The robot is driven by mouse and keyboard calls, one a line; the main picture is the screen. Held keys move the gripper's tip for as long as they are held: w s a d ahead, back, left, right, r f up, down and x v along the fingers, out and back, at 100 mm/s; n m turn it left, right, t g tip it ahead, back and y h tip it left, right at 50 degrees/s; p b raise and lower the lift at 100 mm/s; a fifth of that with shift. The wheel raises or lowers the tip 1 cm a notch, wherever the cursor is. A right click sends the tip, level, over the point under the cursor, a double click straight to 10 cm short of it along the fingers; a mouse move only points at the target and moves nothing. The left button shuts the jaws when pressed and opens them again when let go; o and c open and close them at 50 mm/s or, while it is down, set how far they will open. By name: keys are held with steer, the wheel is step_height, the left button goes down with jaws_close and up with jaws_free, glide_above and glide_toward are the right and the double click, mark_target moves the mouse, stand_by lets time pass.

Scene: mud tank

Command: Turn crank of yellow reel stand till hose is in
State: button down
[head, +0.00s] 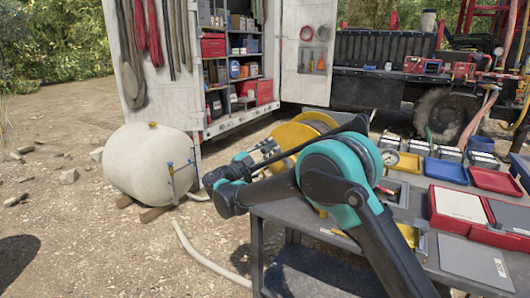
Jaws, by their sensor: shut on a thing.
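The yellow reel stand (292,134) stands behind my teal and black arm, at the far left end of the work table. Its lower part and most of its right side are hidden by my arm. My gripper (268,147) is at the left side of the reel and is shut on the crank; the handle itself is too small and covered to make out. A pale hose (205,256) lies curved on the ground left of the table. Its link to the reel is hidden.
A cream tank (145,170) lies on wooden blocks at the left. The grey table (405,240) holds a gauge (390,158), a blue tray (446,170), a red tray (495,181) and a red case (460,208). An open white cabinet (120,50) stands behind. Gravel is open at the left front.

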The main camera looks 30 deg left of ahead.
steer(key=d+r+m+g, duration=0.1)
steer(key=d+m, duration=0.2)
steer(key=d, duration=0.3)
steer(key=shift+r+m+h, duration=0.3)
steer(key=shift+h, duration=0.1)
steer(key=shift+s+d, duration=0.1)
steer(key=shift+d, duration=0.05)
steer(key=c, duration=1.6)
jaws_free()
steer(key=shift+o, duration=1.4)
steer(key=shift+r, duration=0.1)
